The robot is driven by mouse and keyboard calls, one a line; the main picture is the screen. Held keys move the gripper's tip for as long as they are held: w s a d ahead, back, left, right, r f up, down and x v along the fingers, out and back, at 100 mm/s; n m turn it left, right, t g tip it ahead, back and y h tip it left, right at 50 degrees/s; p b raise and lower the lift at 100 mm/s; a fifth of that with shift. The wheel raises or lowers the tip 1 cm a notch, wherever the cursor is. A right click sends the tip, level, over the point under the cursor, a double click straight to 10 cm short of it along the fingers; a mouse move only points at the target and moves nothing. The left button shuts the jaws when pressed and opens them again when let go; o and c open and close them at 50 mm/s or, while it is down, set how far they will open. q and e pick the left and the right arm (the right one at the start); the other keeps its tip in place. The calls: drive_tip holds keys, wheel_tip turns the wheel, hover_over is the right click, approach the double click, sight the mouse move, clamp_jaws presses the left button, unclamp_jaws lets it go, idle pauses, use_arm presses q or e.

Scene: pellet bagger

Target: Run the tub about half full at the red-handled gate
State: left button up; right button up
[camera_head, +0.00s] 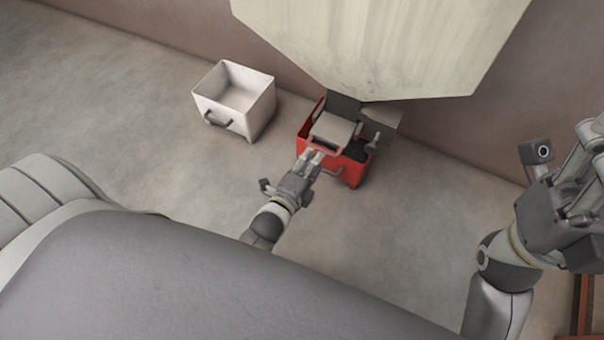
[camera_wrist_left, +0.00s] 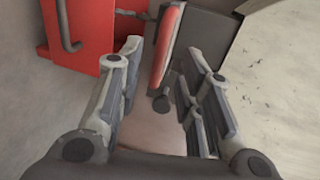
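The red tub (camera_head: 305,125) stands on the floor under the hopper's grey outlet (camera_head: 333,128). Dark material (camera_head: 356,150) shows in its right part; the outlet hides the rest, so I cannot tell its level. The gate's red handle (camera_head: 324,146) is at the outlet's front. In the left wrist view the red handle (camera_wrist_left: 168,45) lies between the fingertips of my left gripper (camera_wrist_left: 160,70), which is open with gaps beside the handle. My left gripper also shows in the head view (camera_head: 311,158). My right gripper (camera_head: 590,145) is raised at the right edge, partly cut off.
A white tub (camera_head: 230,105), empty as far as I see, stands left of the red one. The large cream hopper (camera_head: 385,45) overhangs from above, near the wall. A brown-orange frame (camera_head: 582,305) is at bottom right. The floor between is clear.

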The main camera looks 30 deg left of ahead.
use_arm(q)
drive_tip(key=v, duration=0.6)
drive_tip(key=shift+s, duration=0.1)
